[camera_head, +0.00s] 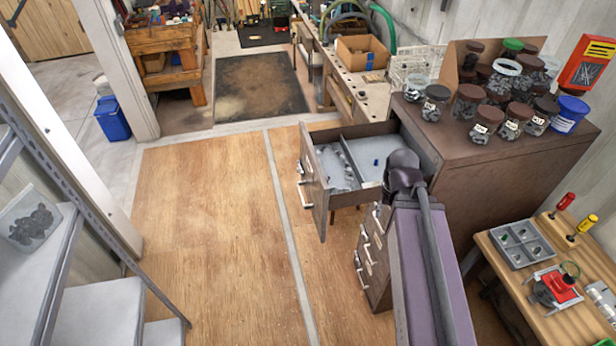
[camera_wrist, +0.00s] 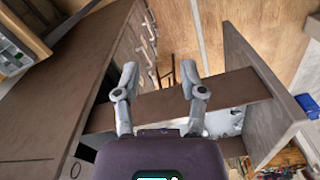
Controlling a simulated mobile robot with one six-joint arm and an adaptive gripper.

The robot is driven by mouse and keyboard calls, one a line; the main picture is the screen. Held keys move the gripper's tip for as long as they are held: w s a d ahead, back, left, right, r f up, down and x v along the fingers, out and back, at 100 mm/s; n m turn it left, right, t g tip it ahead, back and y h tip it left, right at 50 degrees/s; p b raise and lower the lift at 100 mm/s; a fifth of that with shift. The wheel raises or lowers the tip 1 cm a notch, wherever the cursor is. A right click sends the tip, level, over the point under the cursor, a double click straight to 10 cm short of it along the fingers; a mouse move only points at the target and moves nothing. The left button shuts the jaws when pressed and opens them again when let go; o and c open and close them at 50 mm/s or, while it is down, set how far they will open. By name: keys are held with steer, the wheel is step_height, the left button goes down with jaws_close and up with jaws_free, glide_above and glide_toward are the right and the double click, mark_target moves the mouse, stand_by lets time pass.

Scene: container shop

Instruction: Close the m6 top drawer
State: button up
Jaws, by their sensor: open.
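The open drawer (camera_head: 318,205) stands pulled out to the left from the brown cabinet (camera_head: 480,190), just below its top. A divider splits it, with grey small parts on one side and a small blue item on the other. In the wrist view the drawer's front panel (camera_wrist: 255,85) is at the right and its side wall crosses the middle. My gripper (camera_wrist: 160,68) is open and empty, its fingers spread over the drawer's side wall; I see no clear contact. In the head view my arm hides the fingers and part of the drawer.
Several lidded jars (camera_head: 515,128) crowd the cabinet top. More handled drawers (camera_head: 372,255) lie lower and nearer. A wooden table (camera_head: 580,325) with tools and a grey tray (camera_head: 521,241) is at the right, a metal shelf (camera_head: 60,270) at the left. The wooden floor (camera_head: 205,225) between is clear.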

steer(key=shift+f, duration=0.2)
jaws_close()
step_height(320, 180, down, 21)
steer(key=b, duration=2.1)
steer(key=shift+f+b, duration=0.2)
steer(key=shift+b, duration=0.2)
steer(key=shift+s+a, duration=0.1)
steer(key=shift+s, duration=0.05)
